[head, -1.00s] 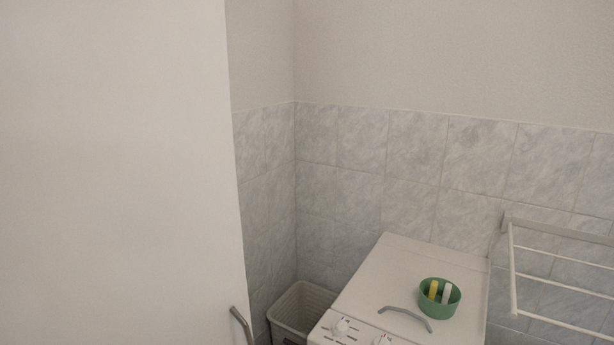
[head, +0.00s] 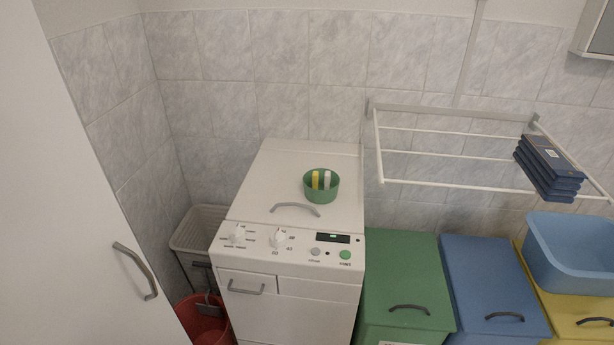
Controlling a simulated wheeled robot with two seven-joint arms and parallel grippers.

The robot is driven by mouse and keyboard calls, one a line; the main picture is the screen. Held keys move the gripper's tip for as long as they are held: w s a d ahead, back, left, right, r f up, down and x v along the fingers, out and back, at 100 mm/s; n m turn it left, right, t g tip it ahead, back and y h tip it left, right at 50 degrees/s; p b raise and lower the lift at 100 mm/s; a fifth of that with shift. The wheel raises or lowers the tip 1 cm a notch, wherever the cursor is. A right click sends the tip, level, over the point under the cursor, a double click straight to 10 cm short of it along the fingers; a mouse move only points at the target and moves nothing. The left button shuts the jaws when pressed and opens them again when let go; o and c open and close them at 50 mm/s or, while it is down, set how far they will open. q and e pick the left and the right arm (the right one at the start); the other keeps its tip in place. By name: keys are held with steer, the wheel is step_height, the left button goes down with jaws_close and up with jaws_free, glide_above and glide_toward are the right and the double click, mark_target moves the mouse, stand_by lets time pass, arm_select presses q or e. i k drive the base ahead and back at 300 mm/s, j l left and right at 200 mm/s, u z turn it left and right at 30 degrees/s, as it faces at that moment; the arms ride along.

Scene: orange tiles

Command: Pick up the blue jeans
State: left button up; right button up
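Folded dark blue jeans (head: 548,167) lie over the bars at the right end of the white wall drying rack (head: 450,184) in the head view. They look like a neat stack with a small pale label on top. Neither of my grippers shows in the head view, so their positions relative to the jeans cannot be seen.
A white top-loading washing machine (head: 290,288) stands left of the rack, with a green bowl (head: 321,192) on it. Green (head: 402,270), blue (head: 490,275) and yellow (head: 575,312) lidded bins line the wall. A blue basin (head: 570,258) sits below the jeans. A white door (head: 60,230) fills the left.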

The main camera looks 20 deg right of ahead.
mark_target(555, 178)
steer(key=z, duration=2.1)
